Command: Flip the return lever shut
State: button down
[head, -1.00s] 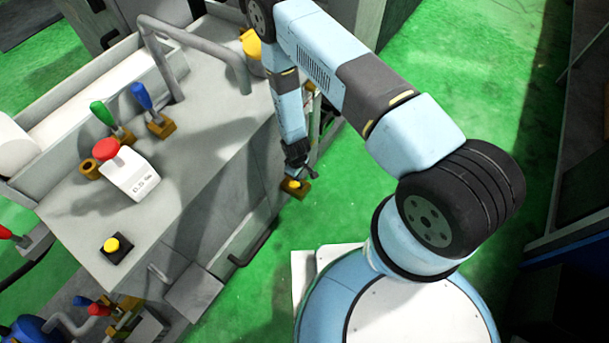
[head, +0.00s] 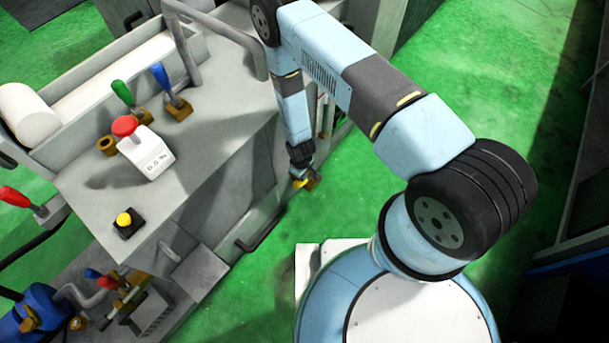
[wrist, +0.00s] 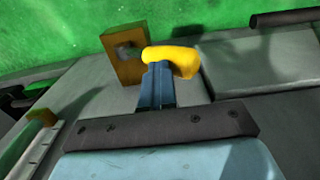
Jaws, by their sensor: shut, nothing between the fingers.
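A lever with a rounded yellow handle (wrist: 175,58) and a brass-coloured block (wrist: 125,55) is on the machine's side, in the wrist view. No label shows that it is the return lever. My gripper (wrist: 158,80) is shut and empty. Its blue fingers reach up to the yellow handle, which covers their tips; whether they touch it I cannot tell. In the head view my gripper (head: 300,160) points down beside the machine, just above the small yellow and brass lever (head: 308,182).
The grey grinder (head: 215,150) fills the left. On it stand a green lever (head: 122,92), a blue lever (head: 161,77), a red-topped white box (head: 150,155) and a yellow button (head: 123,219). Green floor (head: 450,60) is open to the right.

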jog(key=shift+s+a+f, duration=0.15)
jog(key=shift+s, duration=0.2)
jog(key=shift+s+a+f, duration=0.15)
jog(key=shift+s, duration=0.2)
jog(key=shift+r, duration=0.35)
notch_tip(320, 180, up, 14)
jog(key=w, duration=0.1)
jog(key=shift+d+f, duration=0.25)
